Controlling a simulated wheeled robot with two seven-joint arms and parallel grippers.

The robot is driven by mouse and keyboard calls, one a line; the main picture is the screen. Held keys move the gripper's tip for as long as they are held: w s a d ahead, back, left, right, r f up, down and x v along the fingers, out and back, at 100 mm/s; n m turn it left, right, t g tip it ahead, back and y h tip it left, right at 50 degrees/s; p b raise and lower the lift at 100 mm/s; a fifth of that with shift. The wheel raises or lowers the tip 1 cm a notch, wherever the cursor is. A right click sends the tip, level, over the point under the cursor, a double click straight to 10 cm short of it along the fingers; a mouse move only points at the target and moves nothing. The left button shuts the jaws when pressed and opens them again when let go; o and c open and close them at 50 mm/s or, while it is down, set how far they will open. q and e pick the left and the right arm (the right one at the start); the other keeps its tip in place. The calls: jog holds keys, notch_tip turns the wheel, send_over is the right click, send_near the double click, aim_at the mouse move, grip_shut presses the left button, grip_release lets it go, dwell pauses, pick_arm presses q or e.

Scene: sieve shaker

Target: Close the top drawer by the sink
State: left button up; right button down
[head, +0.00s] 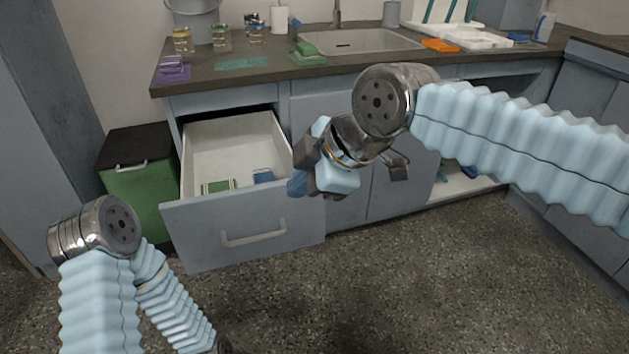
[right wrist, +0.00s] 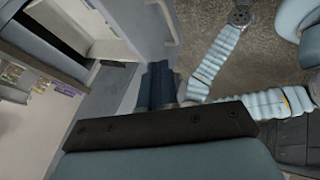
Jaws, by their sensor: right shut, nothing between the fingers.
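The grey drawer (head: 205,228) below the counter, left of the sink (head: 350,41), is pulled well out. Its white inside shows, with a green item (head: 218,187) and a blue item (head: 263,177) lying in it. Its bar handle (head: 253,237) is on the front panel. My right gripper (head: 297,184) is by the drawer's right front corner, its blue fingers together and empty. The right wrist view shows the shut fingers (right wrist: 157,84) near the drawer front (right wrist: 148,30); I cannot tell whether they touch it. My left arm is at lower left, with its gripper out of view.
A green bin (head: 135,190) with a dark lid stands left of the drawer. The counter (head: 300,71) holds jars, a green sponge (head: 307,49) and an orange item (head: 440,45). An open cabinet bay is at right. The floor in front is clear.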

aim_at(272, 195)
jog(key=w+a+f, duration=0.1)
jog(key=w+f, duration=0.1)
jog(key=w+a+f, duration=0.2)
jog(key=f, duration=0.1)
jog(key=w+a+f, duration=0.2)
jog(key=shift+w+a+f, duration=0.1)
jog(key=shift+a+f, duration=0.05)
jog(key=shift+a, duration=0.05)
jog(key=shift+w+a, duration=0.15)
jog(key=shift+w, duration=0.3)
